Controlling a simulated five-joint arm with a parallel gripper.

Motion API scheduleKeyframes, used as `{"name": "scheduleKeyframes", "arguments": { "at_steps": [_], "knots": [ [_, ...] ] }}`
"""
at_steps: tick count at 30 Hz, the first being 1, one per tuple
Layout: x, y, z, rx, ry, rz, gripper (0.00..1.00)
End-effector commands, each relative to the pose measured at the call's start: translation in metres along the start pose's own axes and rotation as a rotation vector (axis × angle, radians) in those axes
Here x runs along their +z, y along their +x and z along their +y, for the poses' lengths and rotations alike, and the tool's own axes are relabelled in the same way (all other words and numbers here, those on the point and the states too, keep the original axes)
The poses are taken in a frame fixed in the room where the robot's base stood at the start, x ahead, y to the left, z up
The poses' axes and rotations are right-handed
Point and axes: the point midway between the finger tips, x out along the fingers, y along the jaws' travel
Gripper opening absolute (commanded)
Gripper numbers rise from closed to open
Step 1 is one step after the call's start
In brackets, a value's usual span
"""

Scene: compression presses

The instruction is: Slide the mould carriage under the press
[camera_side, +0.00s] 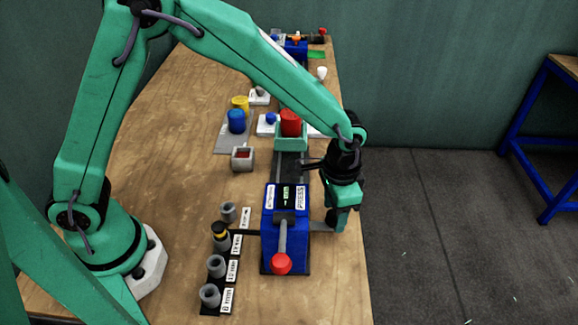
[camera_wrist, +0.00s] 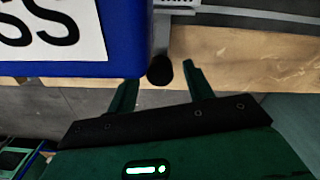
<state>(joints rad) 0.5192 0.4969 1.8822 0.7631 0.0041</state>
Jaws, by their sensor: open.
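The blue press (camera_side: 285,215) stands at the near end of a dark rail (camera_side: 291,170), with a red-knobbed lever (camera_side: 281,264) at its front. A teal block (camera_side: 291,142), which looks like the mould carriage, sits farther along the rail, apart from the press, with a red cylinder (camera_side: 290,122) on or just behind it. My gripper (camera_side: 336,222) is low on the press's right side, by the table edge. In the wrist view, its open fingers (camera_wrist: 162,74) have a dark round knob (camera_wrist: 160,70) between their tips. The press (camera_wrist: 70,45) fills the upper left there.
Several grey cups (camera_side: 216,266) stand in a labelled row left of the press. A grey square cup (camera_side: 243,158) and blue (camera_side: 236,121) and yellow (camera_side: 240,103) cylinders lie farther back. The wooden table (camera_side: 165,130) is clear at left. Its right edge is close to my gripper.

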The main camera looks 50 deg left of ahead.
Motion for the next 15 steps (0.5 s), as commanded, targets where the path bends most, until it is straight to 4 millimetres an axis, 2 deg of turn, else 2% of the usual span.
{"name": "scheduleKeyframes", "arguments": {
  "at_steps": [10, 11, 15],
  "knots": [
    [0.0, 0.0042, 0.0, 0.0, 0.0, 0.001, 0.52],
    [0.0, 0.0041, 0.0, 0.0, 0.0, 0.001, 0.5],
    [0.0, 0.004, 0.0, 0.0, 0.0, 0.001, 0.22]
  ]
}}
